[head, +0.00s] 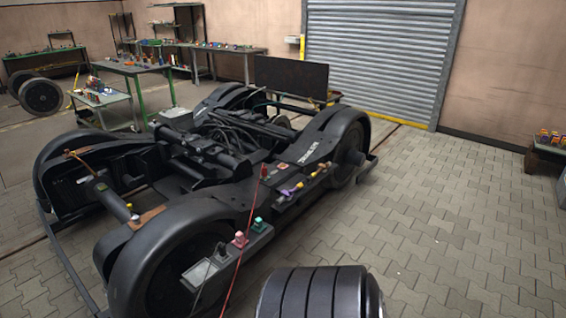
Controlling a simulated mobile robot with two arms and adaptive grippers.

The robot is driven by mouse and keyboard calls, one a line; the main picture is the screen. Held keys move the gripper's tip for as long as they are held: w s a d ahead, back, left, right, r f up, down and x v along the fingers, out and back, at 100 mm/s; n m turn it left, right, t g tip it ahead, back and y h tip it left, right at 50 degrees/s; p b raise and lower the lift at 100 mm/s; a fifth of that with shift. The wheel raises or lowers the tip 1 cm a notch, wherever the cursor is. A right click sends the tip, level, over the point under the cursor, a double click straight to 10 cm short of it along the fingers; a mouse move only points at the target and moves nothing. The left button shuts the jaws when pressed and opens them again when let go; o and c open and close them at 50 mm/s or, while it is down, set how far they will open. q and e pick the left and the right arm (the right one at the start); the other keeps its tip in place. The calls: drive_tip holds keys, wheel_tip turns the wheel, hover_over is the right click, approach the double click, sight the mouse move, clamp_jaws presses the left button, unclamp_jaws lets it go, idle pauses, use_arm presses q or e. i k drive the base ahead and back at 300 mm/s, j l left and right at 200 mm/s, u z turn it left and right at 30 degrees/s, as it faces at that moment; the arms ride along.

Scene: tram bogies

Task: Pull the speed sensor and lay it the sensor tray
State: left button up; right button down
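A dark tram bogie (190,215) stands across the middle of the head view. On its near side beam sit small coloured parts: a pinkish-red one (240,239), a teal one (259,225), a purple one (290,191) and yellow ones farther along. I cannot tell which of these, if any, is the speed sensor. A shallow grey tray-like box (198,275) lies at the beam's near end; I cannot tell whether it is the sensor tray. A thin red line runs down past the beam. Neither of my grippers is in view.
A dark ribbed cylinder (318,294) fills the bottom centre. Workbenches (130,70) with small items stand at the back left, near a wheelset (40,96). A shutter door (380,55) closes the back wall.

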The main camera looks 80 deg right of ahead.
sight(258, 222)
drive_tip(key=z, duration=2.25)
drive_tip(key=i+l, duration=0.1)
drive_tip(key=l, duration=0.35)
drive_tip(key=i+l+z, duration=0.1)
drive_tip(key=l, duration=0.3)
drive_tip(key=i+l+z, duration=0.2)
drive_tip(key=i, duration=0.35)
drive_tip(key=i+l+z, duration=0.2)
drive_tip(key=i, duration=0.35)
drive_tip(key=i+j+z, duration=0.1)
drive_tip(key=j, duration=0.2)
drive_tip(key=i+j+z, duration=0.1)
drive_tip(key=j, duration=0.25)
drive_tip(key=i+j+z, duration=0.1)
drive_tip(key=j, duration=0.25)
drive_tip(key=i+j, duration=0.15)
drive_tip(key=j, duration=0.2)
drive_tip(key=z, duration=0.05)
